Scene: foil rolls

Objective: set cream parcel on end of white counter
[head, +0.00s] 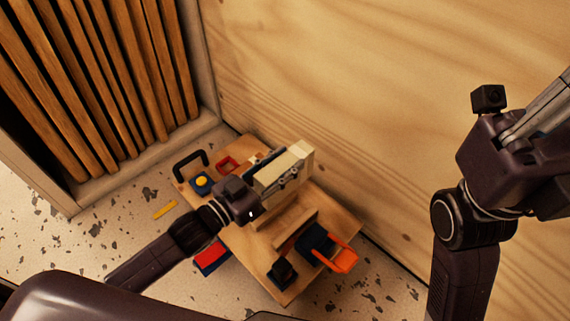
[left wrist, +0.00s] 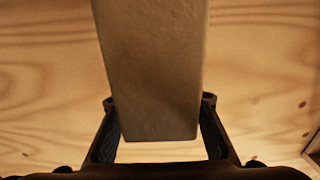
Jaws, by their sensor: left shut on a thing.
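The cream parcel (head: 272,174) is a pale, box-shaped block held above a small wooden table. My left gripper (head: 287,178) is shut on it, with fingers at the parcel's side. In the left wrist view, the parcel (left wrist: 153,75) fills the middle and stands between the two dark fingers of the left gripper (left wrist: 160,135). The parcel's underside and contact with the table cannot be told. My right arm shows at the right of the head view, but its fingertips are not in view. No white counter can be made out.
The wooden table (head: 340,217) carries a black handle (head: 188,162), a blue block with a yellow top (head: 201,183), a red frame (head: 228,163) and an orange-handled item (head: 343,260). A plywood wall (head: 370,100) stands behind. A slatted wooden panel (head: 100,80) is at left.

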